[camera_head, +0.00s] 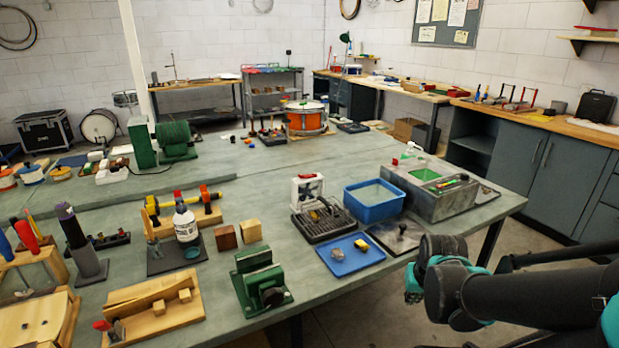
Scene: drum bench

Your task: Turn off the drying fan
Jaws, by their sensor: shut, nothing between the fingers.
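The drying fan is not certain from this view. A small white framed unit (307,190) with red and dark parts inside stands upright near the middle of the bench and may be the fan. Its switch is too small to make out. My arm reaches in from the lower right, and my gripper (414,282) appears at its far end, just off the bench's front right edge. It is shut and empty, well apart from the white unit. Its fingers are hard to make out against the dark arm.
A dark tray (324,222), a blue bin (374,201), a blue tray (350,256) and a grey basin (430,188) crowd around the white unit. A green vise (260,281) stands at the front edge. The bench has free room left of the white unit.

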